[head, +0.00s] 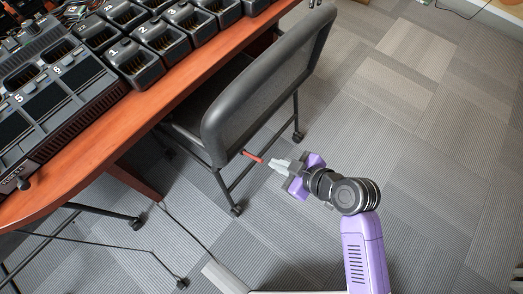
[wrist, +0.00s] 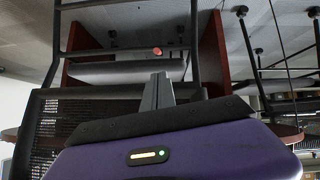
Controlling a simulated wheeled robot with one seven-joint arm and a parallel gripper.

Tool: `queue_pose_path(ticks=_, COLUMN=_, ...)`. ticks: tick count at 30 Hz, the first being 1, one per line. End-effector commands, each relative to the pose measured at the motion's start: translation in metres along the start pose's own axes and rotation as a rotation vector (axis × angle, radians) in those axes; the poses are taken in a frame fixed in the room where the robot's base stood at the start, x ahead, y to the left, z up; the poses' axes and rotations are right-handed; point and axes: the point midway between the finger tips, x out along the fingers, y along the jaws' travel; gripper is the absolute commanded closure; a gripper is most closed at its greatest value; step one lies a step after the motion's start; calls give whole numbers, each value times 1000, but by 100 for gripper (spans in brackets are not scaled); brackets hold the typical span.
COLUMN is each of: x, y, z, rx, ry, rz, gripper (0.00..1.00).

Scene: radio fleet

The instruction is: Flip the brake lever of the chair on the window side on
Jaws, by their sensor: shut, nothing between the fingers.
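A grey mesh-back chair (head: 265,85) on casters stands at the desk's near edge. A thin red lever (head: 253,156) sticks out from the chair frame, below the backrest. Its rounded red end shows in the wrist view (wrist: 157,51), in front of a dark bar of the chair frame. My gripper (head: 274,163) is just to the right of the lever's end in the head view, apparently a small gap from it. Its grey fingers (wrist: 158,92) are closed together and hold nothing. They sit just below the red end in the wrist view.
The reddish wooden desk (head: 150,102) carries several numbered black radio chargers (head: 132,53). Chair casters and desk legs stand below. Thin cables lie on the carpet at lower left. The grey carpet (head: 420,130) to the right is open.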

Motion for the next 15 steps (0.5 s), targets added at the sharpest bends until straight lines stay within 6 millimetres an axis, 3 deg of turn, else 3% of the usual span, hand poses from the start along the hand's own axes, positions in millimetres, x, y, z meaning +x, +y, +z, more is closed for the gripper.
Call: queue_pose_path(ticks=15, x=8, y=0, z=2, rx=-18, ry=-2, rz=0, gripper=100)
